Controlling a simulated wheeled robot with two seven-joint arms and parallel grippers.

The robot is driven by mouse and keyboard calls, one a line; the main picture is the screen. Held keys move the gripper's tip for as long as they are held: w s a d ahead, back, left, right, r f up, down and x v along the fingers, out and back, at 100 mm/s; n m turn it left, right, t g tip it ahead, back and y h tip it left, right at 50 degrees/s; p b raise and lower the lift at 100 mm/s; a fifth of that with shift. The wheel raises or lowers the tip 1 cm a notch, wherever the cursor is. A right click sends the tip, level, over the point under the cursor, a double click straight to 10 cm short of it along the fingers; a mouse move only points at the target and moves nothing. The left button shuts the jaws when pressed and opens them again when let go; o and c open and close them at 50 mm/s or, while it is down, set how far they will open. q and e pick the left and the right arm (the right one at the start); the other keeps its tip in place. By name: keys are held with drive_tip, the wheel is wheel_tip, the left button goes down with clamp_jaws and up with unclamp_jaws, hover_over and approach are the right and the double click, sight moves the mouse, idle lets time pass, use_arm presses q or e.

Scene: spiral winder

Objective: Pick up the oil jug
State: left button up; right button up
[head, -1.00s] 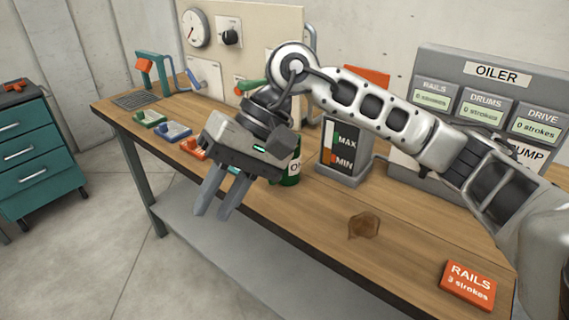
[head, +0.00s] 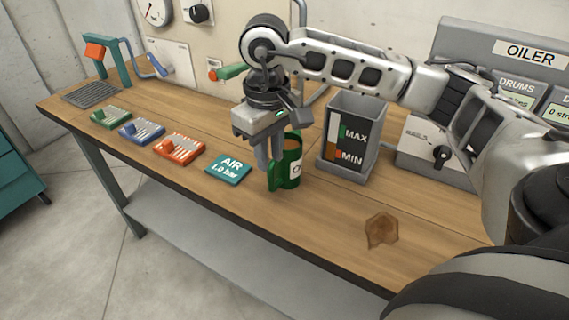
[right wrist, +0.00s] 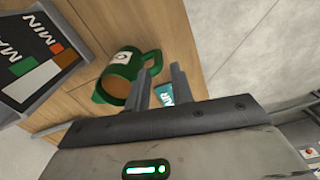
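The green oil jug (head: 292,172) stands upright on the wooden bench, with a white label and a brown surface inside its open top. It also shows in the right wrist view (right wrist: 119,83), with its handle toward my fingers. My right gripper (head: 266,163) points down at the handle side of the jug. In the right wrist view, my right gripper's fingers (right wrist: 160,72) are apart, with the end of the handle at the gap between their tips. I cannot tell whether they touch it. My left gripper is not in view.
A grey MAX/MIN container (head: 350,140) stands close right of the jug. A teal AIR card (head: 229,168) lies to its left, beside an orange tray (head: 179,150). A brown patch (head: 381,230) marks the bench at front right. The oiler panel (head: 480,60) stands behind.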

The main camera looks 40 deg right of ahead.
sight(271, 178)
drive_tip(key=shift+w+d+f+p, duration=0.1)
drive_tip(key=shift+f+p, duration=0.25)
drive_tip(key=shift+f, duration=1.4)
drive_tip(key=shift+w+d+f+p, duration=0.1)
drive_tip(key=shift+f+p, duration=0.2)
drive_tip(key=shift+f, duration=1.45)
clamp_jaws()
